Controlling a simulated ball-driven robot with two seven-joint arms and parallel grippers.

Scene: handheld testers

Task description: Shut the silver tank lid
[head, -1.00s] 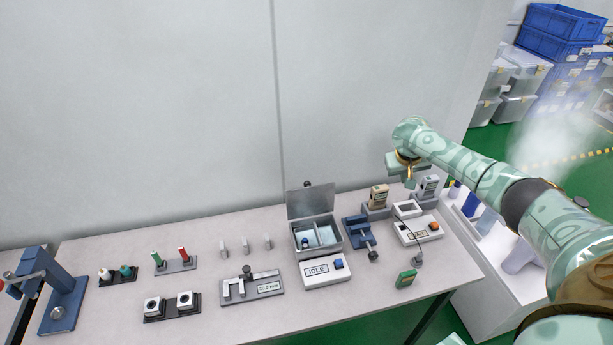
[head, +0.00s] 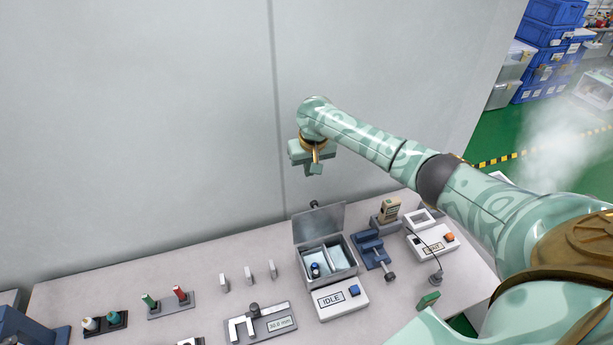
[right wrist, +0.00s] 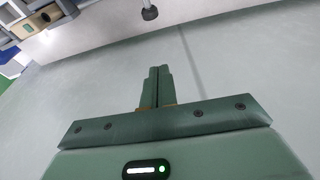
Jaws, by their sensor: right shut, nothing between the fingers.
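The silver tank (head: 355,272) stands on the table, with a white box labelled IDLE at its front. Its lid (head: 320,225) is open and stands up at the back of the tank, with a dark knob (head: 314,204) at its top edge. Light blue compartments and a small dark blue object show inside the tank. My right gripper (head: 316,169) is shut and empty, in the air above the raised lid and apart from it. In the right wrist view its fingers (right wrist: 157,87) are together, and the dark knob (right wrist: 149,12) shows beyond them. My left gripper is not in view.
A blue clamp (head: 372,248) and a tan handheld tester (head: 389,210) stand to the right of the tank. A caliper fixture (head: 262,325) and small upright metal pieces (head: 249,276) are to the left. A grey wall rises behind the table.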

